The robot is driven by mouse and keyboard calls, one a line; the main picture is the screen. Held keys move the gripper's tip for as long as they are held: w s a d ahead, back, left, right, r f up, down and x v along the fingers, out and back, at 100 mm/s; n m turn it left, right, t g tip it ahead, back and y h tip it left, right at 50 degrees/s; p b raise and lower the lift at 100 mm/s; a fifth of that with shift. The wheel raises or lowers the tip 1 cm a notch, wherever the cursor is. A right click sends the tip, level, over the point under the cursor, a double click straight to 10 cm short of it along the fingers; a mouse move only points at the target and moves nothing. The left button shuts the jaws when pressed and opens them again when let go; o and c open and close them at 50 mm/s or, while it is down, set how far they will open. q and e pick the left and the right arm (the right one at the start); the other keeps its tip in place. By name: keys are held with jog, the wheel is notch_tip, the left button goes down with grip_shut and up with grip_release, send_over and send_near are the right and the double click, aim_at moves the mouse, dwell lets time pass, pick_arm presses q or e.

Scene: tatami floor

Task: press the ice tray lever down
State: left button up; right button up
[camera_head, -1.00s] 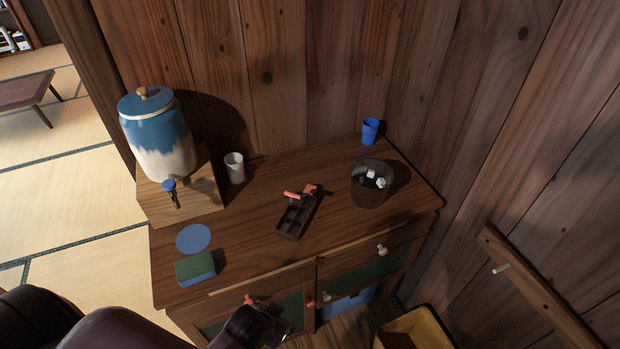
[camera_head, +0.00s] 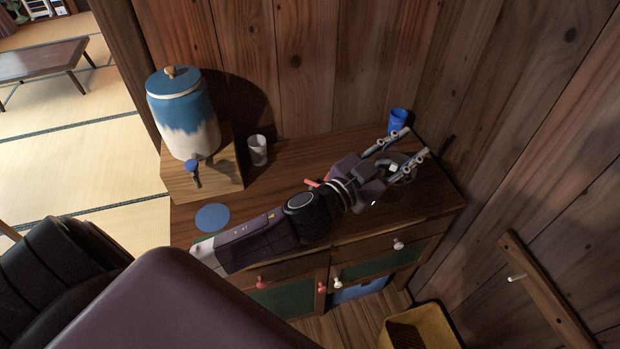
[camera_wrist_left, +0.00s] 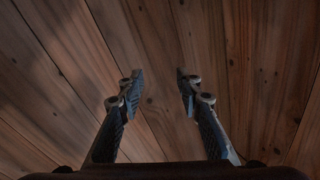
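The ice tray is mostly hidden behind my left arm on the cabinet top. Its red lever (camera_head: 312,183) shows just above the arm's edge; I cannot tell how far down it is. My left gripper (camera_head: 415,141) reaches past the tray to the right, with its two fingers apart and nothing between them, in front of the dark ice bucket. In the left wrist view the gripper (camera_wrist_left: 157,85) is open and faces the plank wall. The right gripper is not in view.
A blue cup (camera_head: 398,121) stands behind my left gripper. A white cup (camera_head: 258,150) and a blue-and-white dispenser (camera_head: 184,115) on a wooden stand (camera_head: 205,180) are at the left. A blue disc (camera_head: 212,217) lies in front. Plank walls close off the back and right.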

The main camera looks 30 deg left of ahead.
pick_arm(q)
jog(key=d+r+m+g+h, duration=0.2)
jog(key=d+r+m+h, duration=0.2)
jog(key=d+m+h, duration=0.15)
jog(key=m+g+y, duration=0.5)
jog(key=g+y, duration=0.2)
jog(key=g, duration=0.8)
send_near(310, 183)
jog(key=f, duration=0.1)
jog(key=p+x, duration=0.1)
jog(key=x, duration=0.2)
jog(key=p+x, duration=0.1)
jog(key=x, duration=0.2)
jog(key=shift+w+d+f, duration=0.1)
jog(key=shift+d+f, duration=0.1)
jog(key=shift+d, duration=0.15)
jog(key=shift+d+f, duration=0.2)
jog(key=shift+f, duration=0.4)
